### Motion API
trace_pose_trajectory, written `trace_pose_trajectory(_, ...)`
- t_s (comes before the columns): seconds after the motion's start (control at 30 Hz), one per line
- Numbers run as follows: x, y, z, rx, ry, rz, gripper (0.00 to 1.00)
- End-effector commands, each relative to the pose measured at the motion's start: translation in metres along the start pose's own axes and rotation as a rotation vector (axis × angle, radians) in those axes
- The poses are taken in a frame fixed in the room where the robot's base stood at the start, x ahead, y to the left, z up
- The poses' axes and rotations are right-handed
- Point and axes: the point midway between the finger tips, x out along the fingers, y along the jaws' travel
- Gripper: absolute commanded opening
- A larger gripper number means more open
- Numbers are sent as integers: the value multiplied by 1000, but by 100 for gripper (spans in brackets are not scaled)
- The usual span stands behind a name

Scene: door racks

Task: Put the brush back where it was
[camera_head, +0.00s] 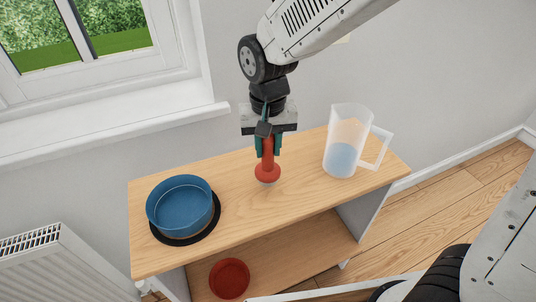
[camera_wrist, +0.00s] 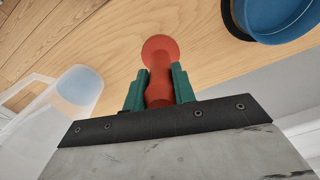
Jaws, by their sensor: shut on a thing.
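The brush (camera_head: 267,172) is red, with a narrow handle and a round, flared lower end. It is upright over the middle of the wooden top. A pale edge shows under the flare; I cannot tell whether it touches the wood. My gripper (camera_head: 268,148) points down with its green fingers shut on the handle. In the wrist view, the brush (camera_wrist: 160,50) sits between both fingers of my gripper (camera_wrist: 159,85), its flared end away from the camera.
A translucent jug (camera_head: 345,125) with blue contents stands right of the brush. A blue pan (camera_head: 180,205) sits on a black round mat (camera_head: 213,222) at the left. A red bowl (camera_head: 229,279) is on the lower shelf (camera_head: 290,255). The wooden top (camera_head: 235,215) is bare around the brush.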

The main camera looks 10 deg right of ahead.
Motion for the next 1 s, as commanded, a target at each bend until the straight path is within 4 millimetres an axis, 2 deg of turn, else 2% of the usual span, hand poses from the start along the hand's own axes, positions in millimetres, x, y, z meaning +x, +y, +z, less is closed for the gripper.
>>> trace_pose_trajectory(0.17,6,1,-6,2,-2,1,3)
trace_pose_trajectory(0.4,35,1,-6,2,-2,1,3)
trace_pose_trajectory(0.77,39,1,-6,2,-1,1,3)
trace_pose_trajectory(0.8,39,1,-6,2,-1,0,34)
trace_pose_trajectory(0.83,39,1,-6,2,0,0,43)
trace_pose_trajectory(0.87,39,1,-6,2,0,0,48)
trace_pose_trajectory(1.0,39,1,-6,2,0,0,48)
